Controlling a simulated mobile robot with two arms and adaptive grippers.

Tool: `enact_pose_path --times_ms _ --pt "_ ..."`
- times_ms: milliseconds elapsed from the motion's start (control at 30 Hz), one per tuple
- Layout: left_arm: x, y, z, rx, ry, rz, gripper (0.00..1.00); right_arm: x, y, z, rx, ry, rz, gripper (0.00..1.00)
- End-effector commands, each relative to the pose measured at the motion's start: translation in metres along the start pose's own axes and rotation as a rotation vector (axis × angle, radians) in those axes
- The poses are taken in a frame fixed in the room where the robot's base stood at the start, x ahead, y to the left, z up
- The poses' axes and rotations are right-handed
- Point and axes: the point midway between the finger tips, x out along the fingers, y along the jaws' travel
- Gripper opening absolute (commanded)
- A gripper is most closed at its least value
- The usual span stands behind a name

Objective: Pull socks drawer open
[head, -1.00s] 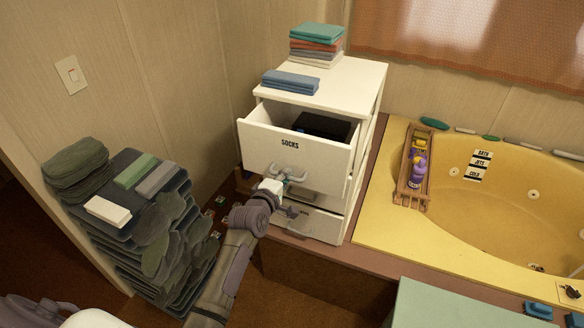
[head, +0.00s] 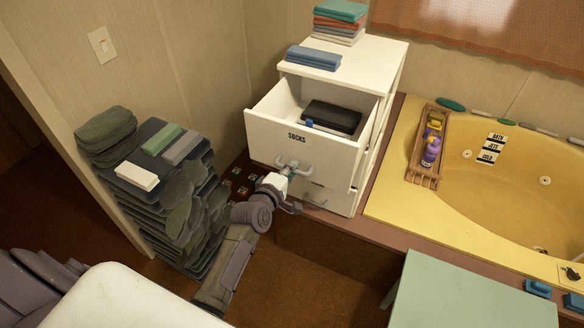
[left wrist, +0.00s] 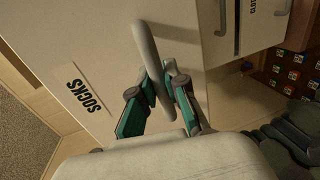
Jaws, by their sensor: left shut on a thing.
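The white socks drawer (head: 273,139), labelled SOCKS, stands well out of the white cabinet (head: 387,82). Dark folded items (head: 333,117) lie inside it. My left gripper (head: 288,169) is at the drawer's front, shut on the drawer handle (head: 301,165). In the left wrist view the teal fingers of my left gripper (left wrist: 158,100) are on both sides of the pale handle bar (left wrist: 152,62), and the SOCKS label (left wrist: 84,90) shows on the drawer front. My right gripper is not in view.
A lower drawer (head: 331,196) sits below. Stacked dark cloths on a shelf (head: 170,195) stand left of my arm. Folded towels (head: 313,57) lie on the cabinet top. The yellow tub (head: 394,190) is to the right, and a pale green surface (head: 470,290) is at front right.

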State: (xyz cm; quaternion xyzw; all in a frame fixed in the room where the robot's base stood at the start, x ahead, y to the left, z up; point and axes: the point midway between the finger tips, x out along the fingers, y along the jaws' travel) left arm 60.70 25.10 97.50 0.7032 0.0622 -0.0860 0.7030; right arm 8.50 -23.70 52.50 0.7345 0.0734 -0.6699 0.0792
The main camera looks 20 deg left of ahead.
Motion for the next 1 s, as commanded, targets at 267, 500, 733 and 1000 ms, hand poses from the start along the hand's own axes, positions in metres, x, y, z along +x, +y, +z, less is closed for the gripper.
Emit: enact_pose_path --times_ms 267,500,733,1000 --pt "0.0 -0.001 0.0 0.0 -0.001 -0.003 0.21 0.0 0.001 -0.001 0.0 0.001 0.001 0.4" --pt "0.0 -0.001 0.0 0.0 0.0 -0.001 0.39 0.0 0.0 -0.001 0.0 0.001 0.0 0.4" --pt "-0.004 -0.001 0.0 0.0 0.0 -0.001 0.39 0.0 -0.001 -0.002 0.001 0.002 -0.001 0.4" --pt "-0.052 -0.002 0.0 -0.001 0.0 -0.003 0.39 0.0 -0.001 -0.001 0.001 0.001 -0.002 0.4"
